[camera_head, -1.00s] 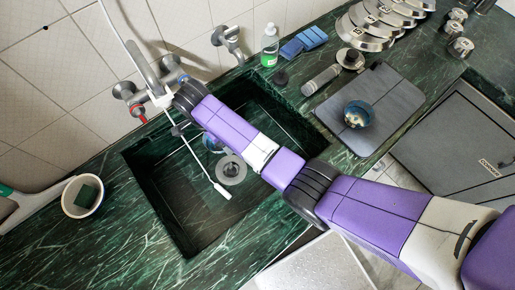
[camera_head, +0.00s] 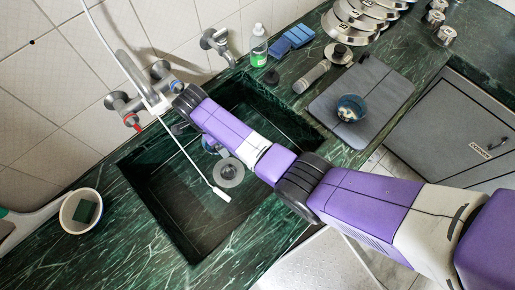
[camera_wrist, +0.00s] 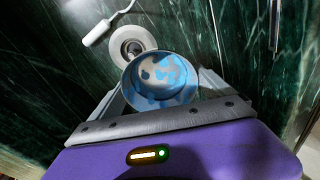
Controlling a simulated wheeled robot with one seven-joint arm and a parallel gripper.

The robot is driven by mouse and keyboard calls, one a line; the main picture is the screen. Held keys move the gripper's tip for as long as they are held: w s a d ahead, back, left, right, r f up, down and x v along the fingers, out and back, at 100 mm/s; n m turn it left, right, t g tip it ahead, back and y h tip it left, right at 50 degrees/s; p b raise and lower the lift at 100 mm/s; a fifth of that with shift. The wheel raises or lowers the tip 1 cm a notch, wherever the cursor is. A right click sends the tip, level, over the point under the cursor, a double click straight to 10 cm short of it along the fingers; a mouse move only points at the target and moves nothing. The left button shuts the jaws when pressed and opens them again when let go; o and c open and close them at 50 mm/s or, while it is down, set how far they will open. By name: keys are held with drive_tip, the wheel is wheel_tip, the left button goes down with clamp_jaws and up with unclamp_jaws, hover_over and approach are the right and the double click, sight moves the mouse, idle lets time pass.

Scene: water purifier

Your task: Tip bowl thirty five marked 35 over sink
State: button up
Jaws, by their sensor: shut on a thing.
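A blue and white bowl (camera_wrist: 160,78) is between the fingers of my gripper (camera_wrist: 163,92) in the wrist view. The gripper is shut on it. Its open side faces the wrist camera, with light and blue patches inside; I cannot tell whether these are contents. No number can be read on it. In the head view only a blue sliver of the bowl (camera_head: 209,143) shows beside my arm, over the dark green sink (camera_head: 185,205). The drain (camera_head: 229,172) lies close by, and it also shows in the wrist view (camera_wrist: 128,45).
A hose with a white spray head (camera_head: 222,195) hangs into the sink near the drain. Taps (camera_head: 135,100) stand behind. Another blue bowl (camera_head: 351,108) with pale contents sits on a grey board (camera_head: 385,85) at right. A white tub (camera_head: 70,222) stands left of the sink.

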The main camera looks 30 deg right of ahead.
drive_tip(key=shift+s+d+r+t+y+p, duration=0.5)
drive_tip(key=shift+s+d+r+y+p, duration=0.1)
drive_tip(key=shift+p, duration=0.75)
drive_tip(key=shift+s+d+r+t+y+p, duration=0.15)
drive_tip(key=shift+s+d+t+y+p, duration=0.3)
drive_tip(key=shift+t+p, duration=0.1)
drive_tip(key=shift+s+d+r+t+y, duration=0.15)
drive_tip(key=shift+s+d+t+y, duration=0.1)
drive_tip(key=shift+y, duration=0.1)
drive_tip(key=shift+s+d+r+t+y, duration=0.35)
drive_tip(key=shift+s+d+t+y, duration=0.2)
drive_tip(key=shift+s+d+t, duration=0.05)
drive_tip(key=shift+s+d+r+t+y, duration=0.35)
drive_tip(key=shift+s+d+t+y, duration=0.2)
drive_tip(key=shift+s+t, duration=0.05)
drive_tip(key=shift+s+d+r+t+y+b, duration=0.25)
drive_tip(key=shift+s+d+t+y+b, duration=0.25)
drive_tip(key=shift+b, duration=1)
drive_tip(key=shift+r+m+t+y+b, duration=0.3)
drive_tip(key=shift+t+y+b, duration=0.45)
drive_tip(key=shift+b, duration=1.35)
drive_tip(key=shift+s+d+r+t+y+b, duration=0.35)
drive_tip(key=shift+t+y+b, duration=0.45)
drive_tip(key=shift+b, duration=0.6)
